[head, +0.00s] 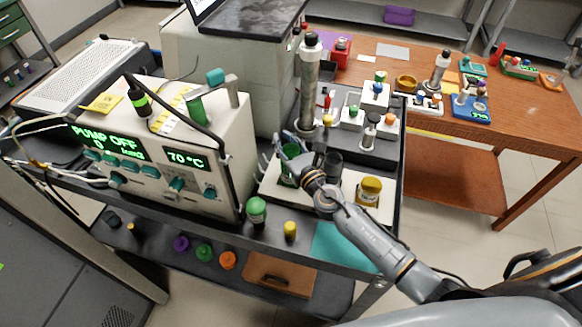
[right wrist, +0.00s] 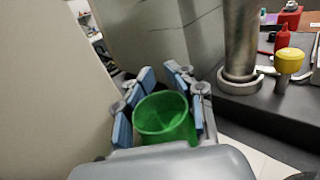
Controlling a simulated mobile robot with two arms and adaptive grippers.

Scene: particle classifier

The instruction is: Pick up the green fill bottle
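A green open-topped vessel (right wrist: 165,118), which I take for the green fill bottle, stands between the fingers of my right gripper (right wrist: 162,100). The blue pads lie close along both its sides; I cannot tell whether they press on it. In the head view the green vessel (head: 289,179) is partly hidden behind my right gripper (head: 280,152), at the left end of a pale tray (head: 270,188). A separate green-capped bottle (head: 257,211) stands nearer the cart's front edge. My left gripper is not in view.
A dark container (head: 332,164) and a yellow container (head: 370,190) stand near my right arm. The control box (head: 225,150) is close on the left. A tall metal column (head: 308,90) rises behind the gripper. A small yellow bottle (head: 290,231) stands in front.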

